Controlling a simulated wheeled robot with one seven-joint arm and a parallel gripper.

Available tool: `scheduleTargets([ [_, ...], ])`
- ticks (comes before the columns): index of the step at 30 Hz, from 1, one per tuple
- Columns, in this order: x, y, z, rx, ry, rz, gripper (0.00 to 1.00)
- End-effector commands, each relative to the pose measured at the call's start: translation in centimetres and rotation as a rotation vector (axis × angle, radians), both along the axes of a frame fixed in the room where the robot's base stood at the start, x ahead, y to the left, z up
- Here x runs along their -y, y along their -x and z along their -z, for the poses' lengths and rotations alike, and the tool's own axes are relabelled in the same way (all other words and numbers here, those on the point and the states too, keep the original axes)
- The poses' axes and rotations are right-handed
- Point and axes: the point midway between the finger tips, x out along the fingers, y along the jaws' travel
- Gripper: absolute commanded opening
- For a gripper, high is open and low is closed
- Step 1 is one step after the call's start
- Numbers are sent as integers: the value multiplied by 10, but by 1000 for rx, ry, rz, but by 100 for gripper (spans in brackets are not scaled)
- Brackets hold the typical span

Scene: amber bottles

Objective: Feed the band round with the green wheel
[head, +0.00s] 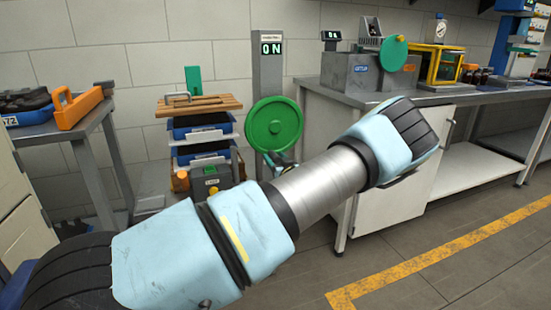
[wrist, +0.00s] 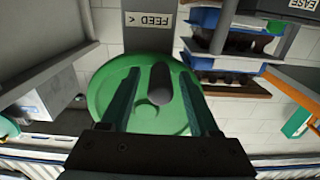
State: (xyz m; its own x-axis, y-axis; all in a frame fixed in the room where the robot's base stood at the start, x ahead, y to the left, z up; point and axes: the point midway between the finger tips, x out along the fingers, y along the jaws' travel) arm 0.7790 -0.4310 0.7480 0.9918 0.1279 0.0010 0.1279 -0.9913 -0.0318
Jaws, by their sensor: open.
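The large green wheel (head: 273,124) is mounted on a grey post (head: 268,75) beside the bench. It fills the middle of the wrist view (wrist: 104,90), which is upside down. A dark grey handle peg (wrist: 160,83) stands out from its face. My gripper (wrist: 160,100) is open, with one finger on each side of the peg. I see no clear contact between fingers and peg. In the head view my gripper (head: 282,160) is low at the wheel, partly hidden by my arm. I cannot make out a band.
A display (head: 271,48) on the post reads "0N". A "FEED" label (wrist: 152,46) shows beside the wheel. A rack of blue trays (head: 203,129) stands at left, near the wheel. At right is a bench (head: 465,97) with a grey machine (head: 350,72) bearing a smaller green disc (head: 394,53).

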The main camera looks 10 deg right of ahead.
Motion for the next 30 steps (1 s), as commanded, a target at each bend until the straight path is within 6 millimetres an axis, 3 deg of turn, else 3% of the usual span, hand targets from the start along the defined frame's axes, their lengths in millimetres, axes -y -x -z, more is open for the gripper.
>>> scheduleTargets([
  [8, 0, -2, 0, -1, 0, 0, 62],
  [25, 0, -1, 0, -1, 0, 0, 0],
  [30, 0, -1, 0, -1, 0, 0, 0],
])
